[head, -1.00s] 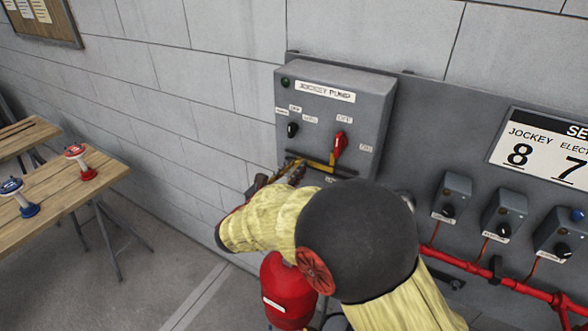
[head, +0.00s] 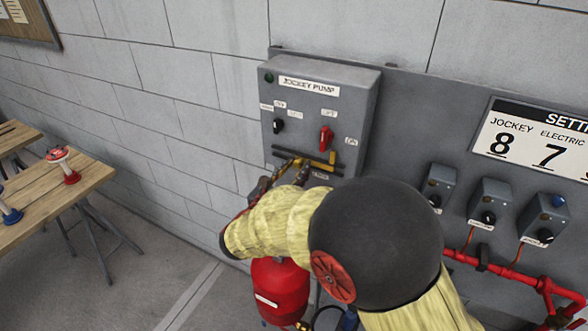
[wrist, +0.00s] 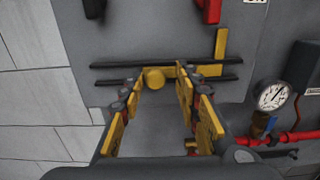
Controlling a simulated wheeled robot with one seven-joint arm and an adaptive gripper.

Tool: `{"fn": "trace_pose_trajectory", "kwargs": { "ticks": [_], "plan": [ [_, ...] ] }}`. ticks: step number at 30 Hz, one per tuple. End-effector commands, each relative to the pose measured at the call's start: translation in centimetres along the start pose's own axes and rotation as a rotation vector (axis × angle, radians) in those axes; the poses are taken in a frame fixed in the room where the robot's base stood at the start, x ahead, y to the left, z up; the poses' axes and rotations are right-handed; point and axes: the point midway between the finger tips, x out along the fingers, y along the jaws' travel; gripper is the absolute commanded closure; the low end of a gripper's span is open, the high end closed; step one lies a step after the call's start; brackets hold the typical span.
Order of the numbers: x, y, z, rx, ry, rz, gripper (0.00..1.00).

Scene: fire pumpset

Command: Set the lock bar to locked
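The lock bar (head: 331,161) is a yellow bar with an upright tab at its right end, lying across the lower front of the grey jockey pump box (head: 352,100). In the wrist view the lock bar (wrist: 205,71) sits between two dark rails, and its round yellow knob (wrist: 154,78) faces me. My gripper (head: 297,166) is at the bar's left part. In the wrist view my gripper (wrist: 159,80) is open, with its yellow fingers apart on either side of the knob. Contact with the knob cannot be told. My arm hides the box's lower edge in the head view.
A red switch handle (head: 326,138) is above the bar, left of the tab. A black selector knob (head: 278,126) is at the box's left. A pressure gauge (wrist: 272,97) and red pipe (wrist: 293,137) are at the right. A wooden table (head: 88,180) stands at the left.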

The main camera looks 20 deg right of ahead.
Motion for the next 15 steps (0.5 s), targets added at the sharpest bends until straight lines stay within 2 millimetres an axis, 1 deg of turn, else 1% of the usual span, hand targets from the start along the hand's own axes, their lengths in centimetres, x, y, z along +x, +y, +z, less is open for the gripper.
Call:
{"fn": "trace_pose_trajectory", "kwargs": {
  "ticks": [11,14,15],
  "plan": [
    [-0.2,0.1,0.0,0.000,0.000,0.002,0.62],
    [-0.9,0.2,0.0,0.001,0.000,0.004,0.62],
    [-1.5,0.2,0.1,0.001,0.000,0.005,0.62]
  ]
}}
